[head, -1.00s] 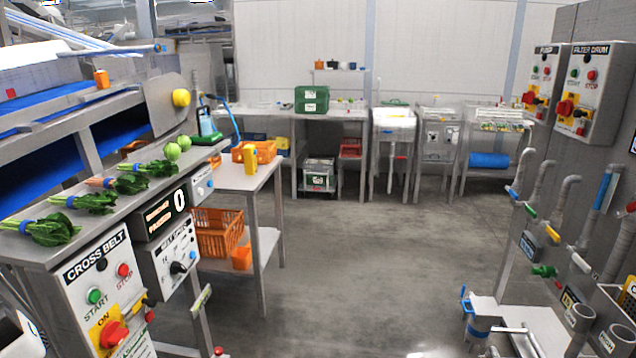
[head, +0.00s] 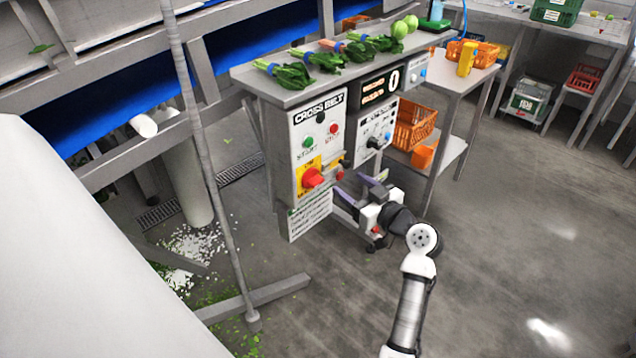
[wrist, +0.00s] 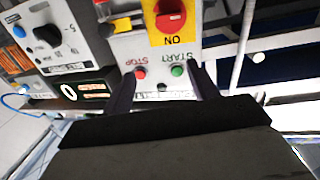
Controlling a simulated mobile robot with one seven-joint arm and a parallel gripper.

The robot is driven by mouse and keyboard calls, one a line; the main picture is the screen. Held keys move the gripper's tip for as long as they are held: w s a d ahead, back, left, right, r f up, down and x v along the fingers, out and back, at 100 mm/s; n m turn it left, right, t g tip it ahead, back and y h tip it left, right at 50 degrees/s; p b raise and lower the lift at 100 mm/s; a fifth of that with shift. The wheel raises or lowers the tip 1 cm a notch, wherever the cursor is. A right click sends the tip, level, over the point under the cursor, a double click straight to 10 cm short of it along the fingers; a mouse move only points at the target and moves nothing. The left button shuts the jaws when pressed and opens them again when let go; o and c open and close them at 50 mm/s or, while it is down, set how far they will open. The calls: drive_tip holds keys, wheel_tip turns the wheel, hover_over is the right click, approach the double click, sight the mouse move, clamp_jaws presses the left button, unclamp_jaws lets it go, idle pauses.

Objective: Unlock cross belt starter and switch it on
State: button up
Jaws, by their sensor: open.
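The cross belt starter (head: 315,150) is a light grey box under the bench end, labelled CROSS BELT. It has a green START button (head: 308,142), a red STOP button (head: 334,128) and a red rotary switch (head: 313,178) on a yellow plate. The switch also shows upside down in the wrist view (wrist: 171,18). Small red and yellow items (head: 343,164) sit at the box's right side; I cannot tell whether one is a lock. My gripper (head: 358,190) is open and empty, just right of the box's lower part. In the wrist view its fingers (wrist: 162,75) point toward the panel, apart from it.
A second control box (head: 375,132) with a black knob adjoins on the right. Bunches of greens (head: 325,62) lie on the bench top. A steel table (head: 455,82) with orange crates (head: 413,122) stands to the right. A slanting grey post (head: 205,150) stands left. Floor at right is clear.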

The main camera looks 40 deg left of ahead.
sight(320, 183)
drive_tip(key=d+f+g, duration=0.2)
drive_tip(key=d+f, duration=0.2)
drive_tip(key=shift+n+g+y, duration=0.3)
drive_tip(key=shift+n+g, duration=0.1)
drive_tip(key=shift+n, duration=0.1)
drive_tip(key=a+p, duration=0.4)
drive_tip(key=a, duration=0.9)
drive_tip(key=shift+a+f, duration=0.15)
drive_tip(key=shift+a, duration=0.35)
drive_tip(key=c, duration=1)
